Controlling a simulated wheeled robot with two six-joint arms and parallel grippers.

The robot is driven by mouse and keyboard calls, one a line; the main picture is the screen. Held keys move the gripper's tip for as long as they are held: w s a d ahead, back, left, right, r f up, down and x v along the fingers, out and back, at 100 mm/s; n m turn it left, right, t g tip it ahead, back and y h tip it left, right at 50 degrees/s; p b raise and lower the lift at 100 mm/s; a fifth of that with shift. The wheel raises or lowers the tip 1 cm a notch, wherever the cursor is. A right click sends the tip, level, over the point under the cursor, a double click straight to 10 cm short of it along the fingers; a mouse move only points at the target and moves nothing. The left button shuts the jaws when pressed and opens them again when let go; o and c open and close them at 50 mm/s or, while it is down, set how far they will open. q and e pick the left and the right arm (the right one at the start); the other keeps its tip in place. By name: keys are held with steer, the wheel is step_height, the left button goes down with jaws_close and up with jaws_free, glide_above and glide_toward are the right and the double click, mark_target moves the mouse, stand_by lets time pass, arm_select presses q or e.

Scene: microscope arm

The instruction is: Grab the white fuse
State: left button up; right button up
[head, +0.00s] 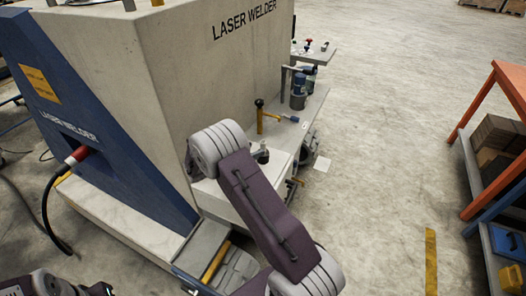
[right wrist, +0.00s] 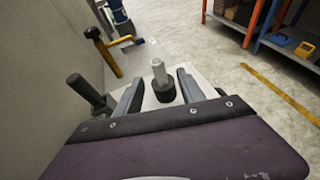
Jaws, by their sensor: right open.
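The white fuse (right wrist: 159,71) stands upright in a dark round base (right wrist: 164,92) on a light ledge, seen in the right wrist view. My right gripper (right wrist: 160,76) is open, with one finger on each side of the fuse. Gaps show between the fuse and both fingers, so it is not clamped. In the head view my right arm reaches over the ledge beside the laser welder and its links hide much of this spot. Only part of my left arm shows at the lower left of the head view; its gripper is out of frame.
A dark cylinder (right wrist: 84,90) stands left of the gripper, close to the welder's wall (head: 230,75). A yellow post (head: 260,118) with a black top and a blue handle (head: 290,118) stand beyond. An orange rack (head: 481,104) is at the right, with open floor between.

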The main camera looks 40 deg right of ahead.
mark_target(261, 147)
steer(key=x, duration=0.5)
steer(key=shift+w+d+f, duration=0.15)
steer(key=shift+f, duration=0.15)
steer(key=shift+r, duration=0.1)
jaws_close()
step_height(261, 147, up, 4)
steer(key=shift+r, duration=0.2)
steer(key=s+a+r, duration=0.6)
steer(key=s, duration=0.4)
steer(key=shift+a+r+p, duration=0.3)
steer(key=shift+a, duration=0.05)
